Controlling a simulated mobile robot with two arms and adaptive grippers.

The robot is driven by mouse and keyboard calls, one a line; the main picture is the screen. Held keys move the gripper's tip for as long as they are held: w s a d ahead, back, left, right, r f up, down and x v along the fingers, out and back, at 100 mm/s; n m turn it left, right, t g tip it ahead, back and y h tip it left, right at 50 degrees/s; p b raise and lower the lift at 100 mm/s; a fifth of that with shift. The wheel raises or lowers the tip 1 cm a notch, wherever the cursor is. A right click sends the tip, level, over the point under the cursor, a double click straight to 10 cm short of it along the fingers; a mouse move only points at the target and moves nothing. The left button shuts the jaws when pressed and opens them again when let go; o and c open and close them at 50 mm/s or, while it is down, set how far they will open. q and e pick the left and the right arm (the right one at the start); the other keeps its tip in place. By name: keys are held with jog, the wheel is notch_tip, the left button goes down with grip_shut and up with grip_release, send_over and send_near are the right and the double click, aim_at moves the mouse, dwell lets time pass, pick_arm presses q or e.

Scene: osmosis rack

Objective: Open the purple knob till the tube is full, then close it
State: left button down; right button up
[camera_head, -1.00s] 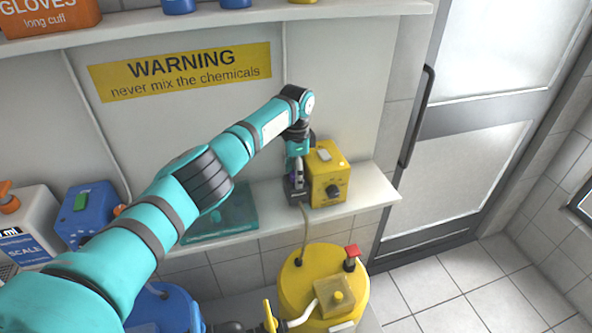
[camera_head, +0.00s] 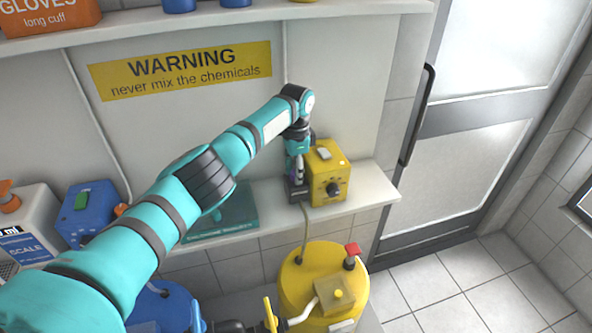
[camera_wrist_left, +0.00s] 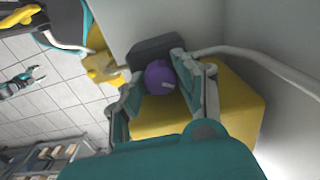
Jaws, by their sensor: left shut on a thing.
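The purple knob (camera_wrist_left: 160,77) sits between the fingers of my left gripper (camera_wrist_left: 163,80) in the left wrist view. The gripper is shut on it. In the head view my left gripper (camera_head: 297,188) is at the left side of the yellow box (camera_head: 330,172) on the shelf, and it hides most of the knob. The yellow box has a dark knob on its front and also shows in the left wrist view (camera_wrist_left: 236,110). A pale hose (camera_head: 305,225) runs down from the gripper area toward a yellow drum. I cannot make out the tube or its fill level.
The yellow drum (camera_head: 318,275) with a red cap stands below the shelf (camera_head: 375,187). A blue box (camera_head: 90,212) and white canister (camera_head: 25,225) are at left. A teal book (camera_head: 222,226) lies under my arm. The floor at right is clear.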

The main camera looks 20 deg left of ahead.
pick_arm(q)
jog(key=n, duration=0.2)
jog(key=n+p, duration=0.1)
jog(key=shift+r+n+p, duration=0.2)
jog(key=shift+n+p, duration=0.1)
jog(key=shift+n, duration=0.1)
jog(key=shift+n+p, duration=0.35)
jog(key=shift+n, duration=0.75)
jog(key=shift+w+n, duration=0.1)
jog(key=shift+n, duration=0.7)
jog(key=c, duration=0.9)
grip_release()
jog(key=shift+f, duration=0.1)
jog(key=shift+c, duration=0.2)
jog(key=shift+f, duration=0.1)
